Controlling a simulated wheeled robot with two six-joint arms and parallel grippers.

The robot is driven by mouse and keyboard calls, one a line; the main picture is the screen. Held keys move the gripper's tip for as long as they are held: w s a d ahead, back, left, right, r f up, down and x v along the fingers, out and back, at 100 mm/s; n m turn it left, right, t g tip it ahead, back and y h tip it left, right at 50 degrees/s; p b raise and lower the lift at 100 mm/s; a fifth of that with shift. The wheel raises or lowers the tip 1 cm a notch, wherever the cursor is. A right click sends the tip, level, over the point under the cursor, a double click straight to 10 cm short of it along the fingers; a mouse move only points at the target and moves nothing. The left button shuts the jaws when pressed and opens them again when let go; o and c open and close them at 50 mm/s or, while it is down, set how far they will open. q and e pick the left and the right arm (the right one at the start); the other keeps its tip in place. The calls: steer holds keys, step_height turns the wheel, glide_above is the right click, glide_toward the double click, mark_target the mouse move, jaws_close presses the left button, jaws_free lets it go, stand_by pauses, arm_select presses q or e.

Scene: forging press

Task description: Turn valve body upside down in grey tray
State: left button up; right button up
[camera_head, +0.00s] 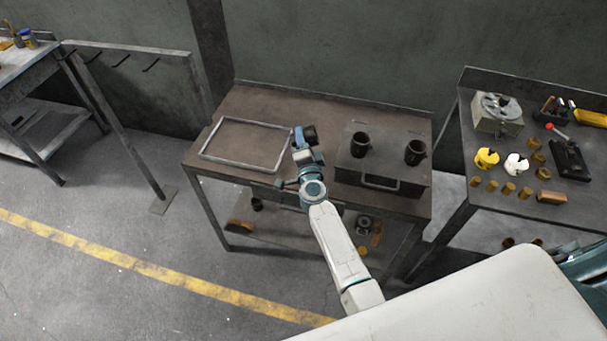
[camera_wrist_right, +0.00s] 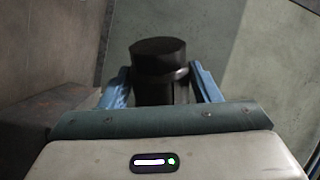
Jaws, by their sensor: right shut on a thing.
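The valve body (camera_wrist_right: 158,62) is a dark, roughly cylindrical part with a wider round end. My right gripper (camera_wrist_right: 165,85) is shut on it, with a blue finger on each side. In the head view the right gripper (camera_head: 303,137) holds the valve body (camera_head: 310,134) above the table, between the grey tray and a dark box. The grey tray (camera_head: 205,141) is a shallow rectangular frame at the left of the table and looks empty. The valve body's lower part is hidden by the gripper in the wrist view. My left gripper is not in view.
A dark box (camera_head: 385,172) with a front handle stands right of the gripper. Two dark cylindrical parts, one on the left (camera_head: 360,144) and one on the right (camera_head: 415,152), stand on it. The table (camera_head: 250,98) is clear behind the tray. Another bench (camera_head: 500,205) at right holds small parts.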

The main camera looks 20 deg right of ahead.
steer(key=m, duration=0.4)
steer(key=m+b, duration=0.1)
steer(key=m, duration=0.2)
steer(key=m+b, duration=0.1)
steer(key=m, duration=0.4)
steer(key=shift+m, duration=0.6)
